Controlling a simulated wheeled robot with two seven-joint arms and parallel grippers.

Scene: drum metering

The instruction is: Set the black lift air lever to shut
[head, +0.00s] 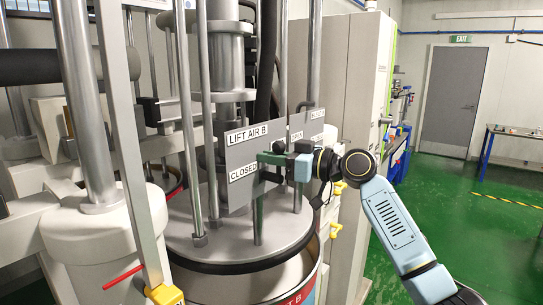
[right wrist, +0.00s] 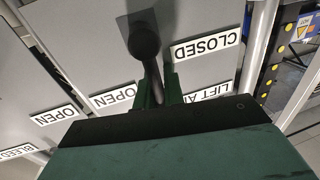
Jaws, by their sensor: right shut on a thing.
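The black lift air lever (right wrist: 145,45) shows in the right wrist view as a dark rounded knob with a short stem. The stem runs down between the green fingers of my right gripper (right wrist: 158,92), which is shut on it. In the head view my right gripper (head: 270,157) is at the grey panel (head: 240,152) labelled LIFT AIR B, with CLOSED at its lower left and OPEN at its right. The gripper hides most of the lever there, so its exact setting is hard to tell. My left gripper is not in view.
A second grey panel with a bleed label (right wrist: 18,151) stands beside the lift air panel. Below is a round metal drum lid (head: 245,235) with upright rods around it. A yellow-handled fitting (head: 336,230) is at the drum's right. Green floor (head: 480,220) is open at right.

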